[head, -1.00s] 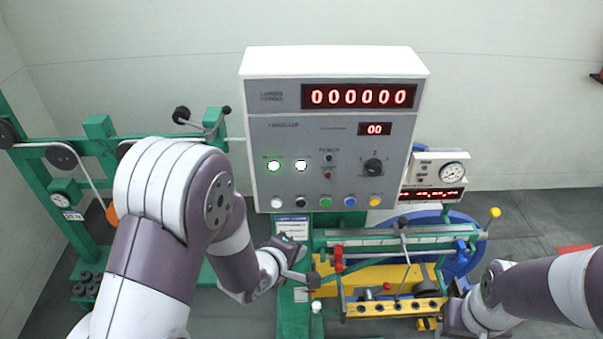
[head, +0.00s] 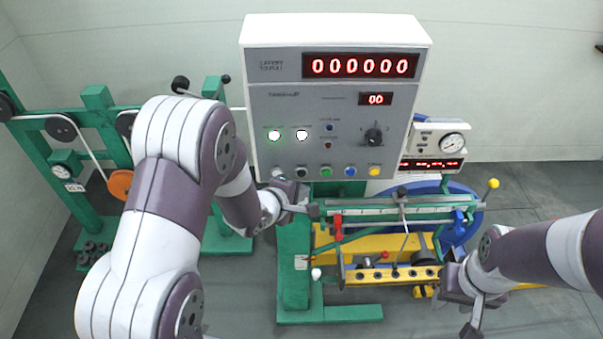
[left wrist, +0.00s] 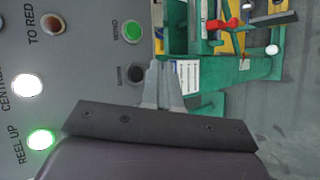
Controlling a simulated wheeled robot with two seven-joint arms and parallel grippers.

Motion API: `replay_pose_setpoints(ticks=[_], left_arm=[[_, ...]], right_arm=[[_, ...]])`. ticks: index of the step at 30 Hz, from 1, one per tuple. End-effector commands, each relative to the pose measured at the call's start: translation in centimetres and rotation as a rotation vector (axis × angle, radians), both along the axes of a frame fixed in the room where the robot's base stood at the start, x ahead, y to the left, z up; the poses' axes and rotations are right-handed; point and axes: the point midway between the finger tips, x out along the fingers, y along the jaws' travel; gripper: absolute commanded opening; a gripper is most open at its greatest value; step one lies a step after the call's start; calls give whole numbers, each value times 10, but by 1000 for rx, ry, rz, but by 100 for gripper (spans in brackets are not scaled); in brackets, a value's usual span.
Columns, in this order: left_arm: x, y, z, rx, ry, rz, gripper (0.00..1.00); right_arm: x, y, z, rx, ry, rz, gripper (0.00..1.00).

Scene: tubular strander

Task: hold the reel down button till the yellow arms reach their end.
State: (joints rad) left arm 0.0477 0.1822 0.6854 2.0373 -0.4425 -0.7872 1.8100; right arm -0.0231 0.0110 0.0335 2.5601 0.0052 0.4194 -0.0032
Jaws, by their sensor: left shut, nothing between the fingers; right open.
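The grey control panel (head: 340,110) has a bottom row of coloured buttons; a green one (head: 325,171) is labelled WIND in the left wrist view (left wrist: 133,30). Beside it is a black button (left wrist: 137,75); its label is unreadable. I cannot make out a reel down label. The REEL UP lamp (left wrist: 40,139) glows green and the CENTRED lamp (left wrist: 27,82) glows white. My left gripper (head: 312,210) is shut and empty, just below the button row, apparently touching no button. The yellow machine parts (head: 375,243) are low; which are the arms is unclear. My right gripper (head: 468,318) is open, low right.
A gauge box (head: 435,150) hangs right of the panel. A rod with a yellow knob (head: 493,184) and a red-handled part (head: 338,234) stand below. The green frame with pulleys (head: 97,130) is at left. Grey floor (head: 540,190) is free at right.

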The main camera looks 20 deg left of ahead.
Motion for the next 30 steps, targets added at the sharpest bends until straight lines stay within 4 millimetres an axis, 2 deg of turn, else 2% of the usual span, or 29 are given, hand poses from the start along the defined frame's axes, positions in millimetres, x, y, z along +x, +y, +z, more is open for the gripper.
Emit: replay_pose_setpoints(ticks=[3, 9, 30], left_arm=[[11, 3, 2, 1, 1, 1, 0], [20, 6, 1, 0, 1, 1, 0], [20, 6, 1, 0, 0, 0, 0]], right_arm=[[0, 0, 4, 0, -1, 0, 43], [0, 0, 6, 0, -1, 0, 43], [0, 0, 5, 0, 0, 0, 43]])
